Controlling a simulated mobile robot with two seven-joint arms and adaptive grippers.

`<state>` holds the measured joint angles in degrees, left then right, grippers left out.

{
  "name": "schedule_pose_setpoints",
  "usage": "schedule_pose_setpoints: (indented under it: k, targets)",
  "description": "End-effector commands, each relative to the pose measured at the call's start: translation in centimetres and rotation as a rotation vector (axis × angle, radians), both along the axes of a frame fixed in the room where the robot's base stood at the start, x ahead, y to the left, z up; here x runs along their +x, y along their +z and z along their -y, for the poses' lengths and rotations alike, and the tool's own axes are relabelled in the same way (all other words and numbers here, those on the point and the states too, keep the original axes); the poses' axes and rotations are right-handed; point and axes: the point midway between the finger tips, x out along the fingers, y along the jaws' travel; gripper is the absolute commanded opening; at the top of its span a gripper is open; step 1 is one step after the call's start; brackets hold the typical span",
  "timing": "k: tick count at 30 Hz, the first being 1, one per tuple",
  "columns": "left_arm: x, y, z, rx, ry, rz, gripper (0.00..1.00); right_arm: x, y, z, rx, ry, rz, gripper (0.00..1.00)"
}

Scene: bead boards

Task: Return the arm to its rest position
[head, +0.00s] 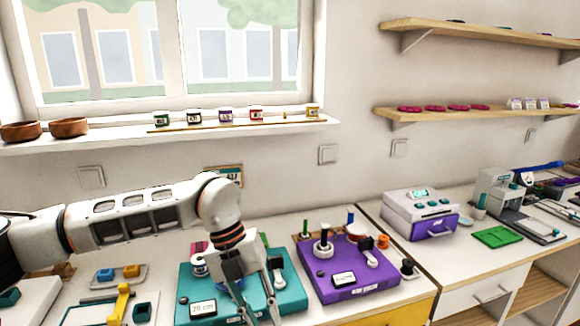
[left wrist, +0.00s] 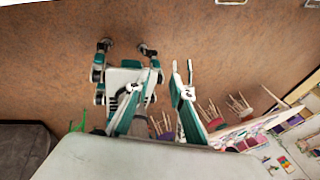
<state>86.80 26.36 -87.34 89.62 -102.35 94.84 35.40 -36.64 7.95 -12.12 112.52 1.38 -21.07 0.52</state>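My left arm reaches in from the left in the head view, above the worktop. My left gripper (head: 260,312) points down over the front part of the teal board (head: 203,283). Its two fingers are apart, and the left wrist view shows the gripper (left wrist: 168,72) with nothing between the fingertips. I cannot tell whether the fingertips touch the board. Gripper and wrist hide part of the board. A purple board (head: 330,262) with posts and a small display stands to the right, clear of the gripper. My right gripper is not in view.
A grey tray (head: 104,284) with blue and yellow pieces lies left of the teal board. A white and purple machine (head: 415,212) and a green mat (head: 497,238) stand on the right worktop. A windowsill (head: 100,143) and shelves (head: 470,112) line the wall.

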Motion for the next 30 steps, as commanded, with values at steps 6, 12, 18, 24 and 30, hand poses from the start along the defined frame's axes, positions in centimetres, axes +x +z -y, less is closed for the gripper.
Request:
schedule_pose_setpoints:
  k: [6, 12, 18, 24, 30]
  targets:
    - [-7.0, -1.4, 9.4, -0.391, -0.105, -0.15, 0.23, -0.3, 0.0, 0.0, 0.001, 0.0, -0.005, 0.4]
    - [-11.3, 1.4, 15.9, -0.791, -0.071, -0.268, 0.23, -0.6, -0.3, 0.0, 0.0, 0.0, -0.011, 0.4]
    - [-11.6, 5.3, 18.8, -1.156, 0.106, -0.351, 0.23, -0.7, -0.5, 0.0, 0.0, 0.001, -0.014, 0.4]
    - [-8.4, 7.3, 17.9, -1.443, 0.41, -0.4, 0.23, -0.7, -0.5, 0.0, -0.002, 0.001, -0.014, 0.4]
    - [-3.6, 5.0, 13.6, -1.612, 0.818, -0.418, 0.23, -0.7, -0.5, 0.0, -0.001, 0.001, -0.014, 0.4]
